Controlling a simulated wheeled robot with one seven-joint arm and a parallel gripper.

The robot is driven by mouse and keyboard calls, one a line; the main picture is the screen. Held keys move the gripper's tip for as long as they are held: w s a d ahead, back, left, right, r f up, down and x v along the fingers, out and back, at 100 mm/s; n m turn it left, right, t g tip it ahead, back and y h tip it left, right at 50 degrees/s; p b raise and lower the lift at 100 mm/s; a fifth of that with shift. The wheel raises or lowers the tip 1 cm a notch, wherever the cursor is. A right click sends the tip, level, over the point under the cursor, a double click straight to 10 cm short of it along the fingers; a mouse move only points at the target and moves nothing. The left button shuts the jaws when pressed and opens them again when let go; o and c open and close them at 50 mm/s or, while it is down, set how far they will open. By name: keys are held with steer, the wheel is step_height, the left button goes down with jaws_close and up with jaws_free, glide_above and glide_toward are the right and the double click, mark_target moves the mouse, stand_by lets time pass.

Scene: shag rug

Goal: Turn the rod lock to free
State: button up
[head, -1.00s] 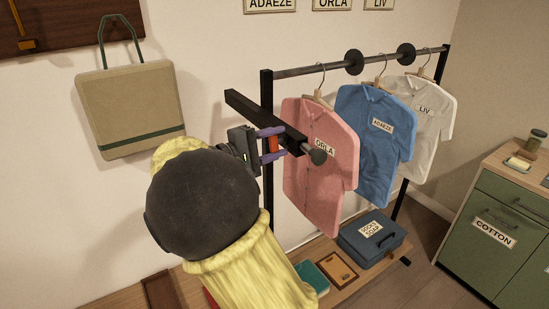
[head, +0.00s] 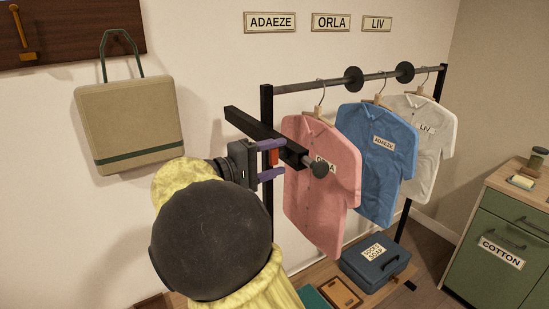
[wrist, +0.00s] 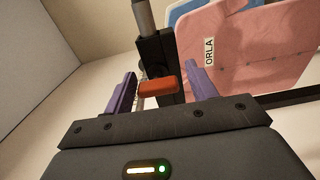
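The rod lock shows as a small red-orange lever (head: 273,157) on a black bar (head: 244,124) at the left end of the garment rack. The lever also shows in the wrist view (wrist: 158,86), lying crosswise in front of a black post. My gripper (head: 281,158) is open, with one purple finger above the lever and one below in the head view. In the wrist view my gripper (wrist: 161,72) has the lever between its fingers, with a visible gap at the right finger. Contact at the left finger is hard to tell.
A beige bag (head: 130,115) hangs on the left wall. A blue box (head: 376,262) sits below the shirts.

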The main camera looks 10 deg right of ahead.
steer(key=shift+o, duration=0.3)
steer(key=shift+r, duration=0.1)
steer(key=b+v, duration=0.1)
steer(key=v, duration=1.6)
steer(key=shift+a, duration=0.2)
steer(key=s+d+f+n+g+y+p, duration=0.1)
steer(key=d+f+n+g+y+p, duration=0.2)
steer(key=d+f+y, duration=0.65)
steer(key=s+d+f+m+y+p, duration=0.2)
steer(key=s+d+f+m+y, duration=0.1)
steer(key=s, duration=0.4)
steer(key=s+d+f+m+y+p, duration=0.3)
steer(key=s+f+y, duration=0.1)
steer(key=s+f, duration=0.2)
steer(key=shift+s+d+y+p, duration=0.35)
steer(key=shift+s, duration=0.25)
